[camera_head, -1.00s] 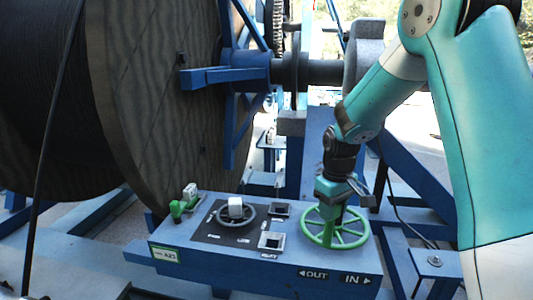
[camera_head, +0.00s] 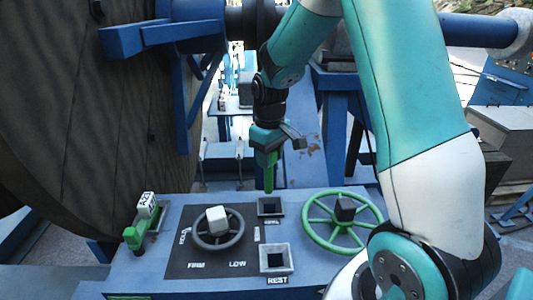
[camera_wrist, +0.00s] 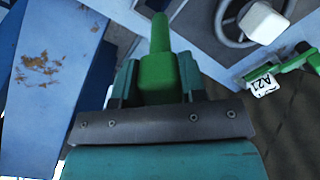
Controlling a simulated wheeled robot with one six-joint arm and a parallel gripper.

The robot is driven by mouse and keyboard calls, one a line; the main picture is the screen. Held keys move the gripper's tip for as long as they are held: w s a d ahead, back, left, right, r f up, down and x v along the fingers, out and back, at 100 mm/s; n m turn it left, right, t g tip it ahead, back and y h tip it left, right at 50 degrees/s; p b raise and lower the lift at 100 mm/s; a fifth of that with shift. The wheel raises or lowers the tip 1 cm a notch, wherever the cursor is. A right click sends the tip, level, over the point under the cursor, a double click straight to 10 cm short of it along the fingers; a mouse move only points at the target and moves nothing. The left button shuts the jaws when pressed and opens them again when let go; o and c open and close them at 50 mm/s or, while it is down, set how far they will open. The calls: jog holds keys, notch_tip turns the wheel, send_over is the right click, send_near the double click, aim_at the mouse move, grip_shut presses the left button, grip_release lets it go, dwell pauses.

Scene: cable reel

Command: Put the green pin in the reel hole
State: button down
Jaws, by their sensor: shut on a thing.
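My gripper (camera_head: 269,153) is shut on the green pin (camera_head: 269,178), which points downward below the fingers in the head view. In the wrist view, the pin (camera_wrist: 160,65) sits between the two fingers (camera_wrist: 158,82), its thinner round tip pointing away from me. The pin appears just behind and above the upper square socket (camera_head: 271,207) in the head view; its height above the panel is hard to tell. The large wooden reel (camera_head: 90,120) stands to the left. A small dark spot (camera_head: 152,135) shows on its face; I cannot tell whether it is the hole.
The blue control panel (camera_head: 130,275) carries a grey handwheel (camera_head: 217,240), a green handwheel (camera_head: 340,222) and a square socket marked REST (camera_head: 276,259). A green clamp-like part (camera_head: 135,236) with an A21 tag (camera_head: 148,205) sits at its left. A blue bracket (camera_head: 160,38) crosses the reel.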

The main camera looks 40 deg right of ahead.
jog(key=b, duration=0.4)
send_over(271, 192)
jog(key=shift+w+d+f, duration=0.15)
jog(key=shift+w+f, duration=0.05)
jog(key=shift+f, duration=1.05)
jog(key=shift+w+d+f, duration=0.1)
jog(key=shift+w+f, duration=0.1)
jog(key=shift+f, duration=1)
jog(key=shift+f+b, duration=3.6)
jog(key=shift+f, duration=1.1)
jog(key=shift+s, duration=0.1)
jog(key=c, duration=0.6)
grip_release()
notch_tip(271, 192, up, 18)
jog(key=shift+f+b, duration=0.25)
jog(key=shift+b, duration=0.85)
